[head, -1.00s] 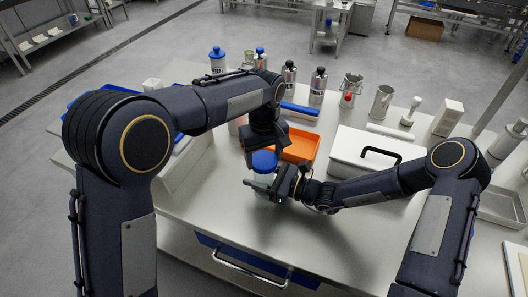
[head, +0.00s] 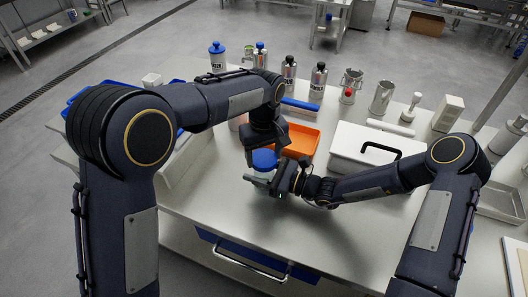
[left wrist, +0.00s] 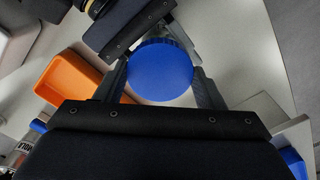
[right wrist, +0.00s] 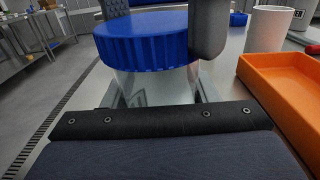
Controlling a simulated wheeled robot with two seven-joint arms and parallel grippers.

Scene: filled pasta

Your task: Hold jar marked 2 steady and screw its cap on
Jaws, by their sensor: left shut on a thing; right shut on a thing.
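The jar (right wrist: 155,88) is clear and stands upright on the worktop. Its wide ribbed blue cap (head: 264,159) sits on its mouth and looks level; it also shows in the left wrist view (left wrist: 160,70) and the right wrist view (right wrist: 145,42). My left gripper (left wrist: 162,82) comes down from above and is shut on the cap, with a finger on either side of it. My right gripper (right wrist: 155,95) is shut around the jar's body below the cap, from the right side. The jar's number is not visible, and the grippers hide much of its body in the head view.
An orange tray (head: 301,141) stands just behind the jar. A white box with a black handle (head: 374,158) is to the right, behind my right forearm. Several bottles and metal cups line the back of the table. The front of the worktop (head: 225,225) is clear.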

